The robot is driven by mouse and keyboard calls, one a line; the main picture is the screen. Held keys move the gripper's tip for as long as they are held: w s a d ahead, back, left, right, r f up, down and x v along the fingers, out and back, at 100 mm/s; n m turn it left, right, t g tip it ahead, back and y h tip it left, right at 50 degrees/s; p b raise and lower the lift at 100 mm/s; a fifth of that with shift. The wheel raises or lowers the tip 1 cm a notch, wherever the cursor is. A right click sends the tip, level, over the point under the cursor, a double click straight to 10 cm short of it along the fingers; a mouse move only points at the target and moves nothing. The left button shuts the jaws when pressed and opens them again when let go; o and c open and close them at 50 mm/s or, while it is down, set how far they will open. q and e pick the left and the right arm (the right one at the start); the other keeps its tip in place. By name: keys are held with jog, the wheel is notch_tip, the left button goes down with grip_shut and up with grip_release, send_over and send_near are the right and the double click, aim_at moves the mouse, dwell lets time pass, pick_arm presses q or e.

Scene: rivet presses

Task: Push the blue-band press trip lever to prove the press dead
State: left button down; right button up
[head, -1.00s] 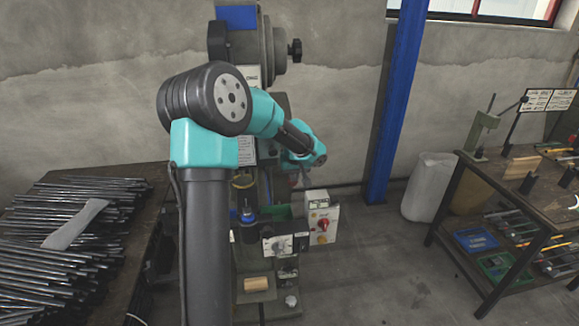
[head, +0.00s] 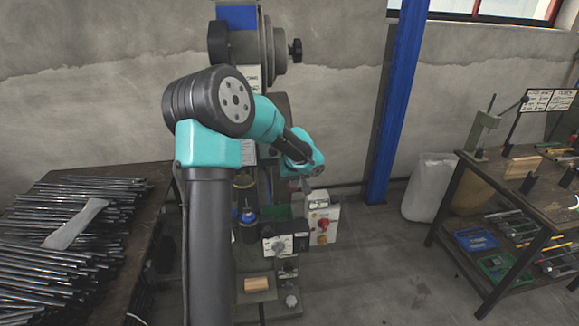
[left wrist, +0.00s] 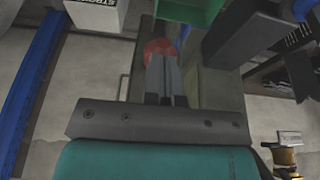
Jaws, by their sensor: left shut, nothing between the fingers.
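The blue-band press (head: 237,17) stands against the wall, partly hidden behind my left arm. My left gripper (head: 308,187) is small in the head view, in front of the press and above the white switch box. In the left wrist view its fingers (left wrist: 164,62) are shut with nothing between them. A red round knob (left wrist: 160,46) shows just beyond the fingertips, partly covered by them. I cannot tell whether it is the trip lever's end, or whether the fingers touch it. No lever is clearly visible in the head view. My right gripper is not in view.
A white switch box (head: 322,214) with red knobs stands right of the press. A green bin (left wrist: 190,10) is close to the gripper. A wooden block (head: 257,284) lies low on the press. A rod-covered bench is at left; a blue post (head: 394,110) stands right.

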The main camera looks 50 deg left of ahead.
pick_arm(q)
jog(key=shift+s+a+f, duration=0.1)
jog(key=shift+f, duration=0.1)
jog(key=shift+f, duration=0.95)
jog(key=shift+a+f, duration=0.1)
jog(key=shift+f, duration=0.65)
jog(key=shift+r, duration=0.1)
